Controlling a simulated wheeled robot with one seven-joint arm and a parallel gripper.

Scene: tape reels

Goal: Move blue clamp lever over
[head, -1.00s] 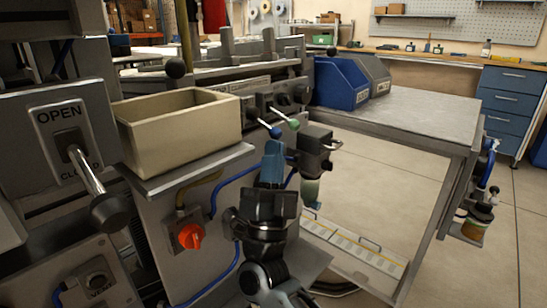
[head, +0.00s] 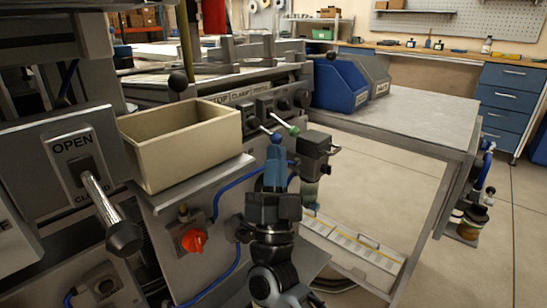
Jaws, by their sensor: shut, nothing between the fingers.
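The blue clamp lever (head: 275,138) is a short silver rod with a blue knob. It sticks out from the machine's front panel, slanting down to the right, below and right of the "CLAMP" label. My gripper (head: 276,150) points up from below with its fingers right at the blue knob. The fingers look shut, with nothing held between them. The fingertips and the knob overlap in the picture, so I cannot tell whether they touch.
A green-knobbed lever (head: 294,131) is close on the right. A dark box-shaped unit (head: 312,148) stands beside my gripper. A beige bin (head: 185,150) sits on a shelf at the left.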

